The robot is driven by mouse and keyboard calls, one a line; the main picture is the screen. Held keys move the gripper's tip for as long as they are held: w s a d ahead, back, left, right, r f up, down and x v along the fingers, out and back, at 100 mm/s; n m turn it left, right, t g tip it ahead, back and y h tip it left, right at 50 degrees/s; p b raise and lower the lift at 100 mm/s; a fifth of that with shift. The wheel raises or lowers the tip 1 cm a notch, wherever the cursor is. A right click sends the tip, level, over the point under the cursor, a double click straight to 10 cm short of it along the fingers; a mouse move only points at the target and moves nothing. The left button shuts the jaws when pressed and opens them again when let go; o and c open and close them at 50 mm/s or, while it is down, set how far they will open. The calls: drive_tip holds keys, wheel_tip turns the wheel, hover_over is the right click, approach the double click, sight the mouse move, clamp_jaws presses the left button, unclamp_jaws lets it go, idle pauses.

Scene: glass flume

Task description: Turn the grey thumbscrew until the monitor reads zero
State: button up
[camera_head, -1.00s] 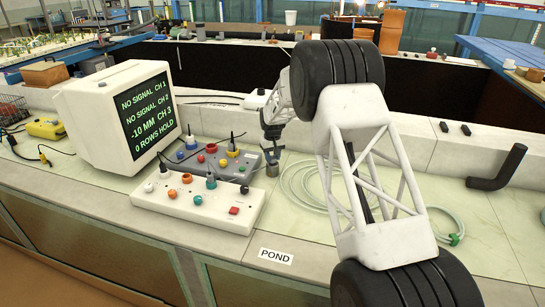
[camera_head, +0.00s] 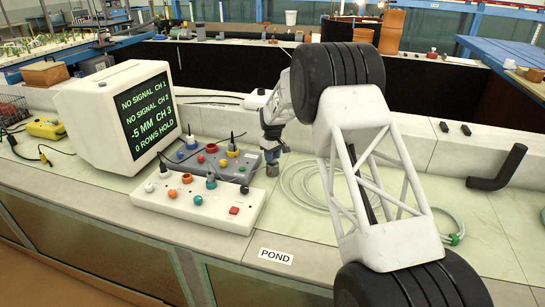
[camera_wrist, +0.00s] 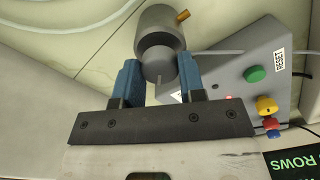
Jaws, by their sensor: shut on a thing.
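The grey thumbscrew (camera_wrist: 160,68) shows in the wrist view as a short round knob with a small mark, on the end of a larger grey cylinder (camera_wrist: 158,24) with a brass pin. My gripper (camera_wrist: 160,62) is shut on the knob, one blue finger on each side. In the head view my gripper (camera_head: 271,155) is above the small grey cylinder (camera_head: 272,171) at the right of the control boxes; the knob is too small to make out there. The monitor (camera_head: 140,118) reads "NO SIGNAL" for CH 1 and CH 2, "-5 MM CH 3" and "0 ROWS HOLD".
A white control box (camera_head: 223,216) with coloured knobs and a grey one (camera_head: 187,155) stand left of my gripper. A coiled pale hose (camera_head: 297,190) lies to the right, with a black bent pipe (camera_head: 498,168) farther right. A "POND" label (camera_head: 276,256) is in front.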

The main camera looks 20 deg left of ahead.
drive_tip(key=shift+r, duration=0.1)
drive_tip(key=o, duration=0.9)
drive_tip(key=shift+o, duration=0.2)
drive_tip(key=shift+r, duration=3.9)
